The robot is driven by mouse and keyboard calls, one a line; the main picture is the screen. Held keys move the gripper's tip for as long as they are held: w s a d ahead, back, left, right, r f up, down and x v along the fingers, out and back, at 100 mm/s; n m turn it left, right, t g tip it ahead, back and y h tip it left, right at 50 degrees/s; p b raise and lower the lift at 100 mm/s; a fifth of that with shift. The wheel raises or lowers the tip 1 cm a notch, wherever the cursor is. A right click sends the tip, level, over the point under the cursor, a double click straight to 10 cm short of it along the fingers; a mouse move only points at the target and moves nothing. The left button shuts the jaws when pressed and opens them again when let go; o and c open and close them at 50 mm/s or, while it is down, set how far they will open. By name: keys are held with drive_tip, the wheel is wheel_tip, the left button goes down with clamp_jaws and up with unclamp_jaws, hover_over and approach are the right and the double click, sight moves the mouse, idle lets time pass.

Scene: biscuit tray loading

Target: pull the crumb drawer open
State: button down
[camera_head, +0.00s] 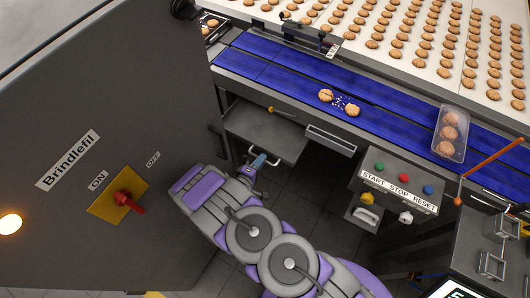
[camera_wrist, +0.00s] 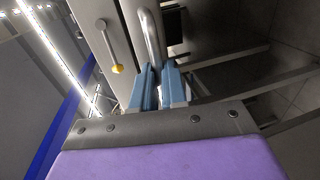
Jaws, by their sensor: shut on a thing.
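A grey panel (camera_head: 262,132) below the blue belt, which I take for the crumb drawer, carries a curved metal handle. In the wrist view the bright handle (camera_wrist: 150,38) runs down between my blue fingers. My gripper (camera_head: 259,164) is shut on this handle; in the wrist view my fingertips (camera_wrist: 158,72) close around its near end. A small lever with a yellow knob (camera_head: 271,109) sits on the panel; the knob (camera_wrist: 117,69) lies left of my fingers in the wrist view. I cannot tell how far the drawer is out. Its inside is hidden.
A big grey cabinet (camera_head: 110,215) with a red switch (camera_head: 127,203) stands close on the left. A button box (camera_head: 400,185) stands at the right. Biscuits (camera_head: 340,103) and crumbs lie on the belt (camera_head: 285,78). Dark floor shows below the panel.

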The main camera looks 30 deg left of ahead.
drive_tip(key=shift+s+f, duration=0.15)
drive_tip(key=shift+s, duration=0.05)
drive_tip(key=c, duration=1.2)
unclamp_jaws()
drive_tip(key=shift+w+a, duration=0.1)
